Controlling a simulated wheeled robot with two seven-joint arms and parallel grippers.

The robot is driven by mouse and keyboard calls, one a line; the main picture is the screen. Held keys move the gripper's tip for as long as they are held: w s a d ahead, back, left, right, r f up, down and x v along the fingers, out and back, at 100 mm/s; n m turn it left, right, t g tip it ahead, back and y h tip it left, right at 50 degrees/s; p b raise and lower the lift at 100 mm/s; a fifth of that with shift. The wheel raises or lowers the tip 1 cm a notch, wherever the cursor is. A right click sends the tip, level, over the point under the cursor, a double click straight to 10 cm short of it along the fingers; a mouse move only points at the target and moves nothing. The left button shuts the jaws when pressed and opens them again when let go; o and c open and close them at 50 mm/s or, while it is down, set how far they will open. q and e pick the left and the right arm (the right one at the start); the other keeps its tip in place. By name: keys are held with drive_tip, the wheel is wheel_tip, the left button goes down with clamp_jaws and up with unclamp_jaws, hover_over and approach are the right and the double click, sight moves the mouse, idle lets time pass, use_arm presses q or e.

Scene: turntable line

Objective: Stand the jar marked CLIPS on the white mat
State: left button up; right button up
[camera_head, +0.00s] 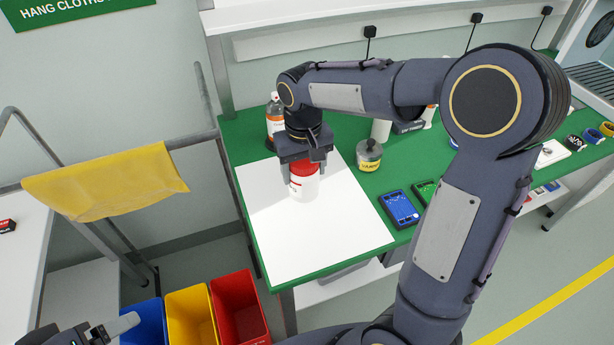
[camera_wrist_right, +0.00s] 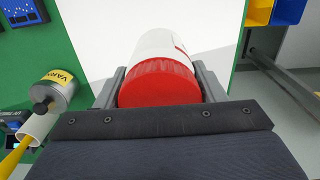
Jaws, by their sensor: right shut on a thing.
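A white jar with a red lid (camera_head: 304,186) is upright over the white mat (camera_head: 318,238), towards its back half. I cannot tell whether its base touches the mat. Its label shows red marks too small to read. My right gripper (camera_head: 304,181) points down and is shut on the jar, one finger on each side. In the right wrist view the red lid (camera_wrist_right: 158,84) sits between the two fingers, with the mat (camera_wrist_right: 110,25) beyond. Part of my left gripper (camera_head: 112,329) shows at the bottom left, far from the jar; its jaw opening is unclear.
A tin with a yellow label (camera_head: 369,156) stands on the green bench right of the mat. An orange-labelled bottle (camera_head: 274,118) stands behind the gripper. Blue (camera_head: 401,209) and green cases lie further right. The mat's front half is clear.

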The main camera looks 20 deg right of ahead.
drive_tip(key=shift+w+d+f, duration=0.25)
drive_tip(key=shift+d+f, duration=0.1)
drive_tip(key=shift+f, duration=0.2)
drive_tip(key=shift+w+d+f, duration=0.1)
drive_tip(key=shift+d+f, duration=0.1)
drive_tip(key=shift+f, duration=1.55)
drive_tip(key=shift+f, duration=0.1)
drive_tip(key=shift+f, duration=0.15)
drive_tip(key=o, duration=1)
drive_tip(key=shift+o, duration=0.2)
